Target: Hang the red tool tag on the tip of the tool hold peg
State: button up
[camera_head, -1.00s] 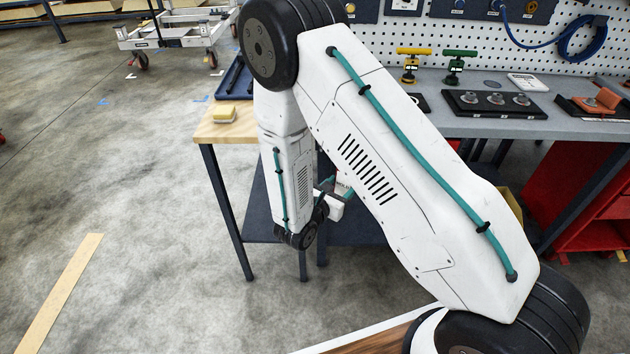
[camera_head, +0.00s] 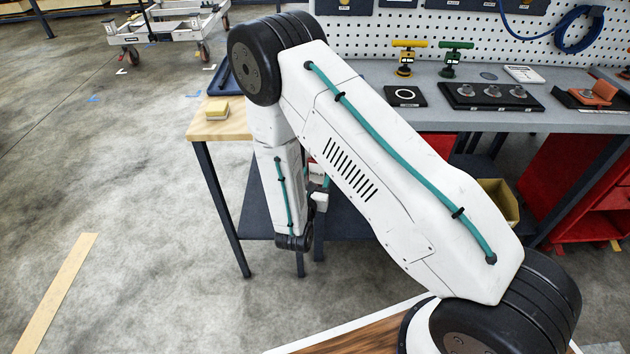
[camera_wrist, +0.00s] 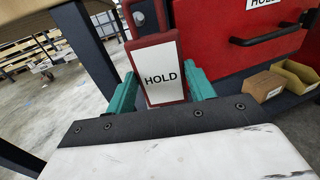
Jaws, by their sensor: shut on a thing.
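The red tool tag (camera_wrist: 161,76) has a white face reading HOLD and stands roughly upright in the wrist view. My gripper (camera_wrist: 163,88) is shut on it, with one teal finger at each side. In the head view the gripper is low beside the bench, mostly hidden behind my arm; a small part of the tag (camera_head: 316,168) seems to show there. I cannot make out the tool hold peg in either view.
The grey bench (camera_head: 560,118) carries yellow and green handled tools (camera_head: 405,58) and dark trays. A pegboard (camera_head: 350,40) stands behind. A red cabinet (camera_wrist: 235,50) with a black handle and cardboard bins (camera_wrist: 266,86) are beyond the tag. Open floor (camera_head: 120,200) lies left.

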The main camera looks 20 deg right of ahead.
jog(key=shift+w+d+f, duration=0.1)
jog(key=shift+w+d, duration=0.15)
jog(key=shift+w, duration=0.55)
jog(key=shift+w+d, duration=0.3)
jog(key=shift+w, duration=0.55)
jog(key=shift+w+d+f, duration=0.1)
jog(key=shift+w+d, duration=0.15)
jog(key=shift+w, duration=0.55)
jog(key=shift+w+d+f, duration=0.15)
jog(key=shift+w+f, duration=0.3)
jog(key=shift+w, duration=0.05)
jog(key=o, duration=1.1)
jog(key=shift+c, duration=0.2)
jog(key=shift+w, duration=0.1)
